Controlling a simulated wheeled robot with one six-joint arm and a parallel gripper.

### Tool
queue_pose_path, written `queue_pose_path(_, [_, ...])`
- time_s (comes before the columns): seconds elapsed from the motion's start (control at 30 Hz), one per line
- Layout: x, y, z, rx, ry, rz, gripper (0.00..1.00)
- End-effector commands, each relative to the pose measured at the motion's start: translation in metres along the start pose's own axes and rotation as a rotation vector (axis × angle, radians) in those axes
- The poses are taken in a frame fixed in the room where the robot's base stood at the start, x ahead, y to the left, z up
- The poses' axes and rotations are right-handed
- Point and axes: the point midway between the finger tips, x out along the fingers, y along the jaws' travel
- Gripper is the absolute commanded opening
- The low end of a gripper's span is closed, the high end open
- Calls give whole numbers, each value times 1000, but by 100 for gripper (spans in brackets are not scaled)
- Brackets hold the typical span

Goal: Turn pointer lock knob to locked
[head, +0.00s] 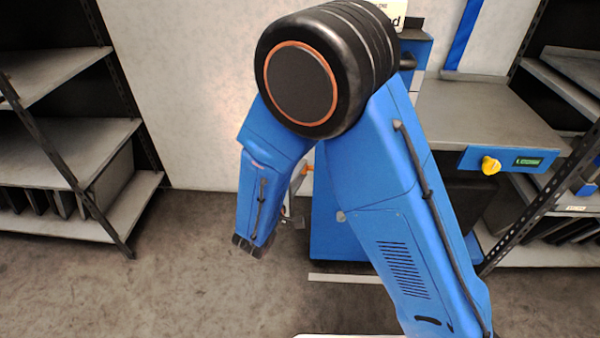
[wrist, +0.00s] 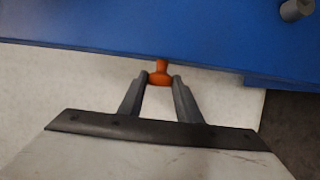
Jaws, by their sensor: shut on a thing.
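A small orange knob (wrist: 160,67) sticks out from the edge of a blue machine body (wrist: 110,32) in the wrist view. My gripper (wrist: 161,79) has its two grey fingertips on either side of the knob's wider end, shut on it. In the head view an orange bit (head: 307,168) shows by the blue machine (head: 335,235), in the gap between my arm links. My arm hides most of the gripper there. I cannot read any lock marks or tell which way the knob points.
A yellow knob (head: 490,165) sits on a blue panel with a green display (head: 529,162) at right. A grey stub (wrist: 296,9) shows at the wrist view's top right. Shelves (head: 75,150) stand left, more shelving right. The floor at left (head: 130,290) is clear.

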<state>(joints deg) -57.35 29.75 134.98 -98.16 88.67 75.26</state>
Motion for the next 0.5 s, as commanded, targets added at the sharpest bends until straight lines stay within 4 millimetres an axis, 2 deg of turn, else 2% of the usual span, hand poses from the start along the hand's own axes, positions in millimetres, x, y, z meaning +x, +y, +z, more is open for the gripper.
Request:
queue_pose_path(0.27, [0,0,1,-1,-2,-1,9])
queue_pose_path(0.3, [0,0,1,-1,-2,-1,41])
queue_pose_path(0.33, [0,0,1,-1,-2,-1,48])
queue_pose_path(0.5, [0,0,1,-1,-1,-1,48])
